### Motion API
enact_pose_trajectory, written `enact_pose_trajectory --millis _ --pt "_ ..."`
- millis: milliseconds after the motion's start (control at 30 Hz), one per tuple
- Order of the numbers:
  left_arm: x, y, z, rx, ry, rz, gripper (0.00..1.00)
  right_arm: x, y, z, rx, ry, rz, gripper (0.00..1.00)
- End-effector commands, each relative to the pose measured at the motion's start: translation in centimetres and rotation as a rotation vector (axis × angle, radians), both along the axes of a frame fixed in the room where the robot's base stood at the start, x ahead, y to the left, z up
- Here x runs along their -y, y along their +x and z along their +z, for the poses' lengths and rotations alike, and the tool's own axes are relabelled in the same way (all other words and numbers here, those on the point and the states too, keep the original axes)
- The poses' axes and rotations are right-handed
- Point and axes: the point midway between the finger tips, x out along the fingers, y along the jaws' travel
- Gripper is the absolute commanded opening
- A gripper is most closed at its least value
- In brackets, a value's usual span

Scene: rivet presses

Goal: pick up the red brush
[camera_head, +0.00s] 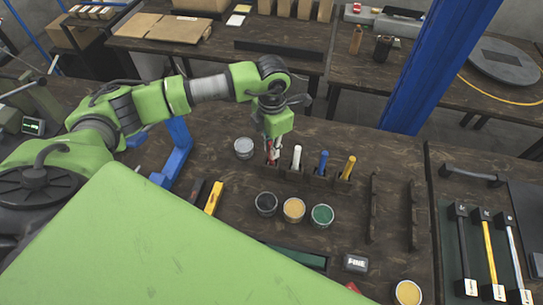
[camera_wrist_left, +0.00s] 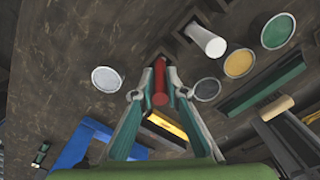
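The red brush (camera_wrist_left: 160,85) stands between the two fingers of my left gripper (camera_wrist_left: 160,74) in the left wrist view. The fingertips lie close against both sides of its red handle and look shut on it. In the head view, the left gripper (camera_head: 273,152) points down at the left end of the brush holder (camera_head: 310,179), with a little of the red brush (camera_head: 269,147) showing beside the fingers. The brush's lower end is hidden; I cannot tell whether it still sits in its slot. My right gripper is not in view.
White (camera_head: 297,157), blue (camera_head: 322,162) and yellow (camera_head: 348,167) brushes stand in the holder to the right. A grey-white pot (camera_head: 244,148) is just left of the gripper. Dark (camera_head: 266,204), yellow (camera_head: 294,210) and green (camera_head: 322,215) pots stand in front.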

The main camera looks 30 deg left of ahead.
Motion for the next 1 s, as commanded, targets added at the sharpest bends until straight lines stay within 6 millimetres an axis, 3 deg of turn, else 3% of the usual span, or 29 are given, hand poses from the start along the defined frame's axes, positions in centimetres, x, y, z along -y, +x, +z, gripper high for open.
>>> enact_pose_trajectory --millis 467,800,1000 --pt "0.1 0.1 0.8 0.002 -0.002 0.0 0.0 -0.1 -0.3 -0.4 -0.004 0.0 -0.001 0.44" --pt "0.0 0.2 7.1 0.005 -0.001 -0.001 0.0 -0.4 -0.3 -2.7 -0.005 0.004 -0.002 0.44" --pt "0.0 0.1 9.6 0.002 0.0 0.0 0.0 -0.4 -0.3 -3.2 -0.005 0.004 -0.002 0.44"
